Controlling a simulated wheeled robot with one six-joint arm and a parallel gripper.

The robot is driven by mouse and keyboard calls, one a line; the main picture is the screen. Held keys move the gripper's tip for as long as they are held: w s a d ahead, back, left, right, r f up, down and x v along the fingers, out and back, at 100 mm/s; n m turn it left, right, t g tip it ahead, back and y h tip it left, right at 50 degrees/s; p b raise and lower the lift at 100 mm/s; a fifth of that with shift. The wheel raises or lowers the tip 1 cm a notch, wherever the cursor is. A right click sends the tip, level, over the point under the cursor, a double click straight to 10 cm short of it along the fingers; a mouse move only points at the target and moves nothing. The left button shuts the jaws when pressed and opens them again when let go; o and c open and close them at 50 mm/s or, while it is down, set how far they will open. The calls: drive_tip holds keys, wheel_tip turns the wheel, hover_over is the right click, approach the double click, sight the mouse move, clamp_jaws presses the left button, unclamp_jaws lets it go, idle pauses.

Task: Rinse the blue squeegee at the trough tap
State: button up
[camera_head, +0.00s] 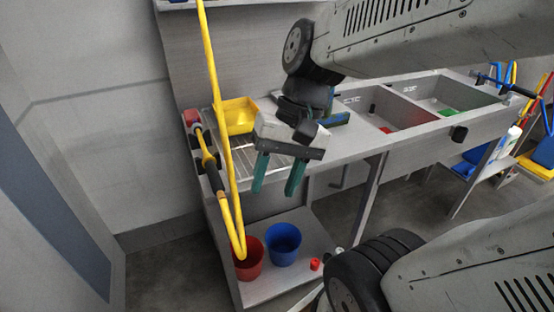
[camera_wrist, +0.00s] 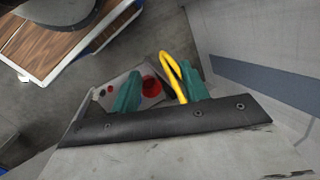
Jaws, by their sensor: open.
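My gripper (camera_head: 278,178) is open, its two teal fingers pointing down in front of the steel trough bench. It also shows in the wrist view (camera_wrist: 160,90), with nothing between the fingers. A blue bar (camera_head: 336,119) lies on the bench just behind my gripper, partly hidden; I cannot tell whether it is the squeegee. Another blue-ended tool with a dark handle (camera_head: 505,87) lies at the far right end of the trough. The trough (camera_head: 440,122) has compartments with red and green things inside. I cannot make out a tap for certain.
A yellow hose (camera_head: 209,80) hangs at the left and loops down in front of the bench; it also shows in the wrist view (camera_wrist: 173,75). A yellow tub (camera_head: 238,117) stands on the bench. A red bucket (camera_head: 248,262) and blue bucket (camera_head: 283,244) stand on the lower shelf.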

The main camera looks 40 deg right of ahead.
drive_tip(key=s+n+h, duration=0.1)
drive_tip(key=s+d+r+n+t+h, duration=0.1)
drive_tip(key=n+h, duration=0.1)
drive_tip(key=s+d+r+n+h, duration=0.1)
drive_tip(key=shift+d+n+t, duration=0.25)
drive_tip(key=shift+n+t, duration=0.05)
drive_tip(key=shift+n, duration=0.1)
drive_tip(key=shift+c, duration=0.2)
